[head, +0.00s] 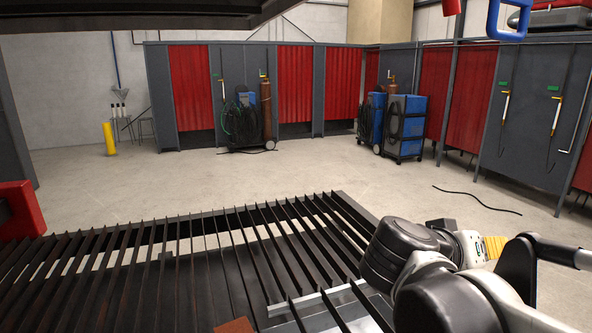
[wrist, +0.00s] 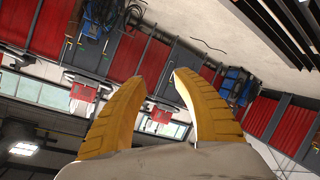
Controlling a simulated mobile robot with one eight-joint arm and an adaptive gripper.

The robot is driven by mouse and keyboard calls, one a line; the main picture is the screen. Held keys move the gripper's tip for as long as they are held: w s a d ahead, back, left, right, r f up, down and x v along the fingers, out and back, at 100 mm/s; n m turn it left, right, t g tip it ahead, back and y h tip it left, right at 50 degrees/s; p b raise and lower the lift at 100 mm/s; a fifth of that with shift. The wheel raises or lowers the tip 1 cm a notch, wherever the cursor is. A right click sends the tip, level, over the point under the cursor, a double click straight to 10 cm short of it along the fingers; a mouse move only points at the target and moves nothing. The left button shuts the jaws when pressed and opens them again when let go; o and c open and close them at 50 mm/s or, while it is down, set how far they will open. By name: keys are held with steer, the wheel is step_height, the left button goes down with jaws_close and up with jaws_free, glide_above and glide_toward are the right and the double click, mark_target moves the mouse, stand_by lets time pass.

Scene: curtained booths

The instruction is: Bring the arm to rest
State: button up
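My gripper (wrist: 166,62) shows in the wrist view with its two ribbed yellow fingers spread apart. A clear gap lies between the tips, and nothing is held there. In the head view my arm is bent at the lower right, over or beside the right end of the slatted metal table (head: 345,205). A bit of ribbed yellow shows beyond the arm's joints, but the fingertips cannot be made out there. The wrist view looks out at the booths at a steep tilt, with no object close to the fingers.
Red-curtained booths (head: 295,85) line the back and right. Blue welding machines (head: 410,118) and gas cylinders stand before them. A yellow post (head: 109,138) stands at the left. A dark cable (head: 478,200) lies on the open floor (head: 330,172). A red block (head: 22,210) is at the table's left.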

steer(key=s+a+f+n+y+b, duration=0.1)
steer(key=s+f+y+b, duration=0.15)
steer(key=f, duration=0.55)
steer(key=s+a+f+n+g+y+b, duration=0.15)
steer(key=f+b, duration=0.25)
steer(key=f, duration=0.4)
steer(key=s+a+f+t+y+b, duration=0.1)
steer(key=s+a+f+y+b, duration=0.15)
steer(key=f, duration=0.55)
steer(key=s+a+f+n+y+b, duration=0.2)
steer(key=a+f+y+b, duration=0.3)
steer(key=a+f+b, duration=0.3)
step_height(320, 180, down, 5)
steer(key=shift+a+r+y, duration=0.1)
steer(key=shift+a+y, duration=0.15)
steer(key=shift+y, duration=0.1)
steer(key=shift+s+n, duration=0.1)
steer(key=shift+n, duration=0.15)
